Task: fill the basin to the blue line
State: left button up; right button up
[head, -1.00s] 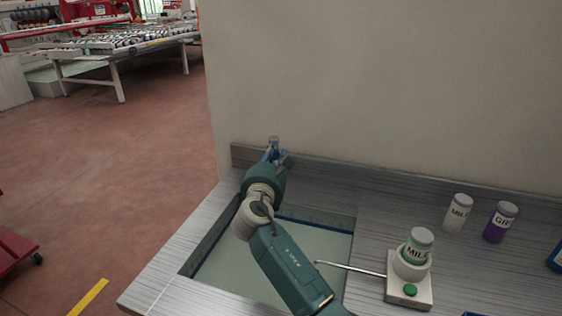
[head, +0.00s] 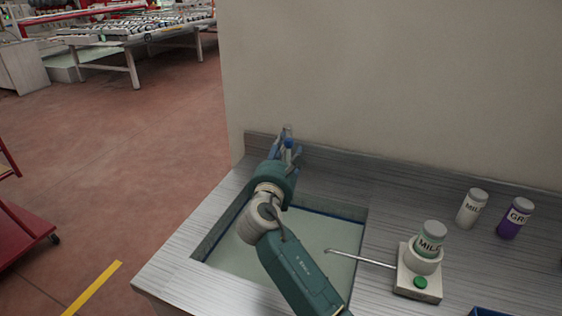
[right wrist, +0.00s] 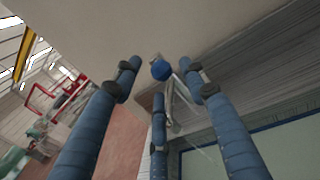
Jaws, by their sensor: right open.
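The basin (head: 213,236) is a rectangular recess in the grey countertop, with a pale green surface inside. A blue line (head: 330,214) runs along its inner wall, just above that surface. My arm covers part of the basin. My right gripper (head: 285,152) is at the tap. My left gripper is out of view.
On the right a white dispenser (head: 418,284) with a green button holds a bottle (head: 431,238); its thin metal spout (head: 360,259) reaches over the basin. A white bottle (head: 471,209) and a purple bottle (head: 515,218) stand behind it. A wall rises behind the counter; floor is open at left.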

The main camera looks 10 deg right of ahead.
jog(key=v, duration=0.7)
jog(key=shift+s+a, duration=0.15)
jog(key=shift+s, duration=0.15)
jog(key=shift+r, duration=0.1)
